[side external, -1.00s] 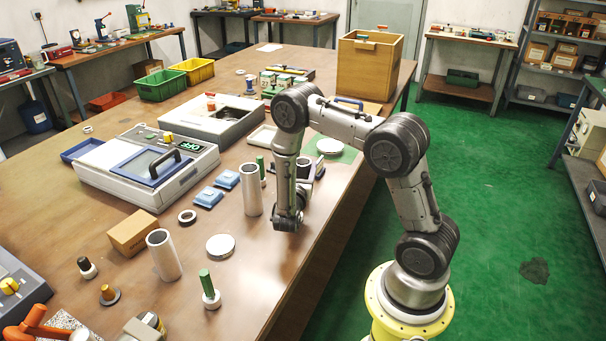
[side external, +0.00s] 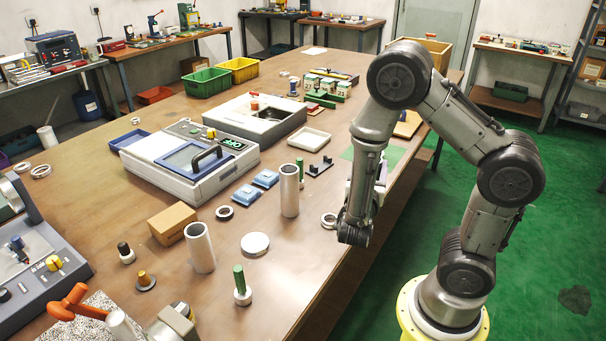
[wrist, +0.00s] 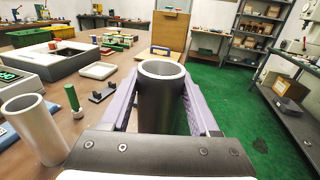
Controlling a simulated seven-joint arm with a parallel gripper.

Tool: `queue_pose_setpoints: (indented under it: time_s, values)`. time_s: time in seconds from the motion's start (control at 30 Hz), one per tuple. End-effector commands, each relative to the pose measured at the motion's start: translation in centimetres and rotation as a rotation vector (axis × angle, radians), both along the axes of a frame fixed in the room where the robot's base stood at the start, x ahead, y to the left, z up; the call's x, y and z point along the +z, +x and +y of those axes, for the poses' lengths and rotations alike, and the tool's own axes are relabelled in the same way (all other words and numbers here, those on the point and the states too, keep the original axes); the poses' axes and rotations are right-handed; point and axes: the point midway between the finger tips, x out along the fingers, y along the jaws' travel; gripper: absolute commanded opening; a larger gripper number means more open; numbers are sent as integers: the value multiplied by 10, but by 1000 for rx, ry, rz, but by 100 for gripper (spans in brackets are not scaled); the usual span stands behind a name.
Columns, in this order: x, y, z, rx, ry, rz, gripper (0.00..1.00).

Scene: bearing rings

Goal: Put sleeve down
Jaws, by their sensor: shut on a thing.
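My gripper (wrist: 160,100) shows in the wrist view with a purple finger on each side of a dark grey, hollow sleeve (wrist: 160,72). It is shut on this sleeve, whose open ring end faces up. The sleeve's lower end is hidden behind my gripper's body, so I cannot tell whether it touches the table. In the side view my arm hides the held sleeve and most of the fingers. Two other silver sleeves stand upright on the brown table (side external: 285,262): one near the middle (side external: 289,190), one nearer the camera (side external: 200,247).
A metal ring (side external: 329,220) lies just left of my wrist. A black bracket (side external: 319,168), a green-handled plug (side external: 301,172) and a white tray (side external: 307,139) are farther back. A green mat (side external: 396,157) lies behind my arm.

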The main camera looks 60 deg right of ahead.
Motion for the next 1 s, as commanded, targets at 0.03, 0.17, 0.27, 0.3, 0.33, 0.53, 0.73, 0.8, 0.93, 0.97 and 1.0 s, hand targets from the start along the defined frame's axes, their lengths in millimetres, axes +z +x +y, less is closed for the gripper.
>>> queue_pose_setpoints:
  time_s: [0.03, 0.17, 0.27, 0.3, 0.33, 0.53, 0.73, 0.8, 0.93, 0.97, 1.0]
  values:
    - [2, -1, 1, 0, -2, -4, 0]
    - [1, -1, 1, -1, -3, -4, 0]
    - [2, 8, 2, 2, -2, -7, 0]
    - [6, 16, 3, 5, -2, -10, 0]
    - [8, 24, 5, 8, -2, -10, 0]
    - [25, 96, 32, 79, -2, -10, 0]
    - [45, 173, 80, 182, -1, -10, 0]
    - [52, 198, 100, 220, -2, -10, 0]
    - [63, 239, 143, 296, -1, -9, 0]
    - [66, 247, 154, 313, -1, -9, 0]
    - [68, 257, 168, 335, -2, -9, 0]
